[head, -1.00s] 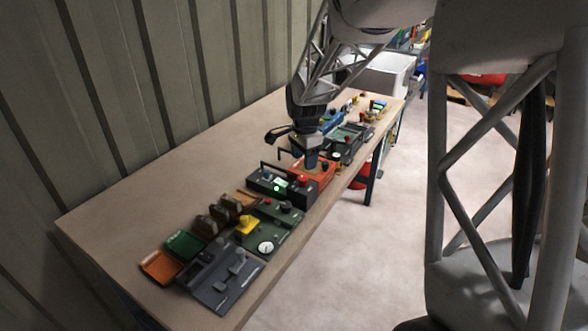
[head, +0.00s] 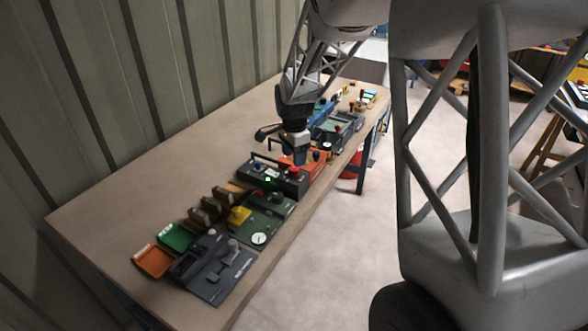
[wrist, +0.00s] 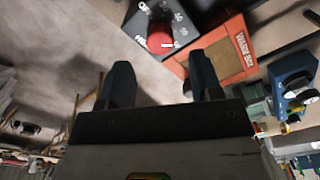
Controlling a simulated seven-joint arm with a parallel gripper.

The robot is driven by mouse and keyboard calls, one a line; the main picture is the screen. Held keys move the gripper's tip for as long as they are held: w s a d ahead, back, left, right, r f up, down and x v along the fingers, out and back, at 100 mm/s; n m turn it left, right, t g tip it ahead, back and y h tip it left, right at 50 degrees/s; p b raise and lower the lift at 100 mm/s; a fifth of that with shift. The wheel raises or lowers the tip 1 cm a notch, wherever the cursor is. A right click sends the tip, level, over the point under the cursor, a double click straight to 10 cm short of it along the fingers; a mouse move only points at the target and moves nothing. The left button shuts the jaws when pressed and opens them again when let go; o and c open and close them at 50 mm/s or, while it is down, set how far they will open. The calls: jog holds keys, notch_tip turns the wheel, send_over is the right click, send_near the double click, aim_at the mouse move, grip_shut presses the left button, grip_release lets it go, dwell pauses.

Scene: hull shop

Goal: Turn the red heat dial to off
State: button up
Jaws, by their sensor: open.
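The red heat dial (wrist: 159,38) sits on a dark box (head: 264,179) with white markings. In the wrist view, an OFF label and numbers stand around the dial; I cannot clearly tell where its pointer is. The dial lies just beyond the fingertips, and I see no contact. In the head view, my gripper is over the bench, close to the dial's end of the box.
An orange-red box (wrist: 226,52) stands right beside the dark box. A blue object (wrist: 291,82) lies further right in the wrist view. Several other panels and trays line the wooden bench (head: 130,200). Bare bench top lies between them and the corrugated wall (head: 100,90).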

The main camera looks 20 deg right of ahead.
aim_at(294, 171)
jog(key=shift+f, duration=2.8)
jog(key=c, duration=0.9)
